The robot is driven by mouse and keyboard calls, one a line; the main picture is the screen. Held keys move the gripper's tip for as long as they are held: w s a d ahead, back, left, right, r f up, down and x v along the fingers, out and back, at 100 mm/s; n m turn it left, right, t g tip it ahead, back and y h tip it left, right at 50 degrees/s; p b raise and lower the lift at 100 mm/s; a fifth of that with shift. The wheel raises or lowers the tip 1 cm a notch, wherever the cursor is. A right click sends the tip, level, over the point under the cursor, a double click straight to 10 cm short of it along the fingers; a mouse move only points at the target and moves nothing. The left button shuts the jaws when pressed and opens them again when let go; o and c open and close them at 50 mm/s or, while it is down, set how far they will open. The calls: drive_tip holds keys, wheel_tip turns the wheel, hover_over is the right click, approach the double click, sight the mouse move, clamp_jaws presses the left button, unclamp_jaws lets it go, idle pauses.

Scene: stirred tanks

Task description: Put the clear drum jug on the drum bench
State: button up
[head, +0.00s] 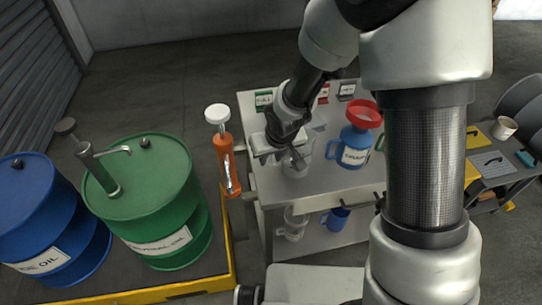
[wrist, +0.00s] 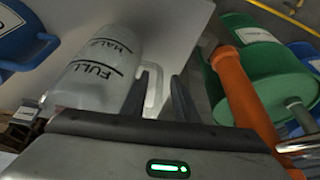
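A clear jug (head: 297,165) stands on the left front part of a grey bench top (head: 330,187) beside the drums. In the wrist view the jug (wrist: 95,75) is translucent, with FULL and HALF marks and a pale handle. My gripper (head: 285,150) is low over the bench at the jug. In the wrist view the fingers of my gripper (wrist: 160,98) are apart, one on each side of the handle, with a gap at the right finger. Part of the jug is hidden behind my gripper in the head view.
A blue jug (head: 355,147) with a red funnel stands right of the clear jug. Another clear jug (head: 294,224) and a blue one (head: 335,218) are on the lower shelf. An orange hand pump (head: 226,160), green drum (head: 155,205) and blue drum (head: 45,220) are left.

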drive_tip(key=p+v, duration=0.3)
drive_tip(key=v, duration=0.9)
